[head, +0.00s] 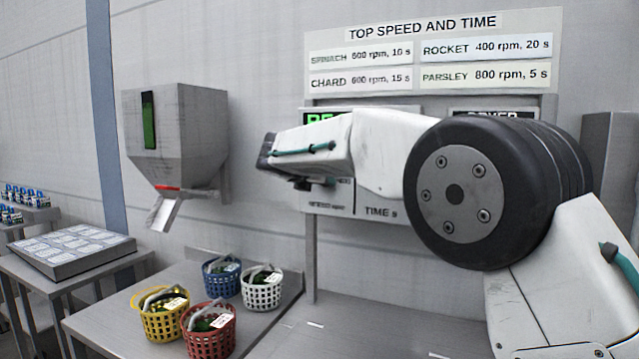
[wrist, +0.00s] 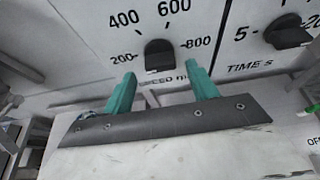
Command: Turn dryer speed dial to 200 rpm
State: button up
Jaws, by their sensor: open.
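The dryer speed dial (wrist: 158,57) is a black knob in the wrist view, with 200, 400, 600 and 800 printed around it. A small pale mark shows at its lower edge; I cannot tell which number it points at. My gripper (wrist: 160,72) is open, its two green fingers apart below and to either side of the dial. No contact with the knob is visible. In the head view my arm covers most of the dryer panel (head: 328,206), and the speed dial is hidden there.
The time dial (wrist: 288,32) is close by on the right. A speed and time chart (head: 430,50) hangs above the panel. Several baskets, including a red basket (head: 210,335), stand on the bench at lower left. A grey hopper (head: 185,130) is on the wall.

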jog(key=shift+v, duration=2.65)
jog(key=s+d+f+m+g, duration=0.2)
jog(key=s+f+m+g, duration=0.15)
jog(key=f+m, duration=0.35)
jog(key=s+d+f+m+g, duration=0.3)
jog(key=s+d+f+m, duration=0.3)
jog(key=s+d, duration=0.4)
jog(key=s+d+f+m+g+y, duration=0.1)
jog(key=s+d+m, duration=0.5)
jog(key=s, duration=0.6)
jog(key=s+d+f+m+g+y, duration=0.2)
jog(key=s+d+m, duration=0.4)
jog(key=s, duration=0.7)
jog(key=s+d+f+m+g+y, duration=0.1)
jog(key=s+d+f+m, duration=0.3)
jog(key=s+d+m, duration=0.3)
jog(key=s+d, duration=0.3)
jog(key=s, duration=0.3)
jog(key=shift+s+g+y, duration=0.2)
jog(key=shift+g+y, duration=0.1)
jog(key=shift+g, duration=0.05)
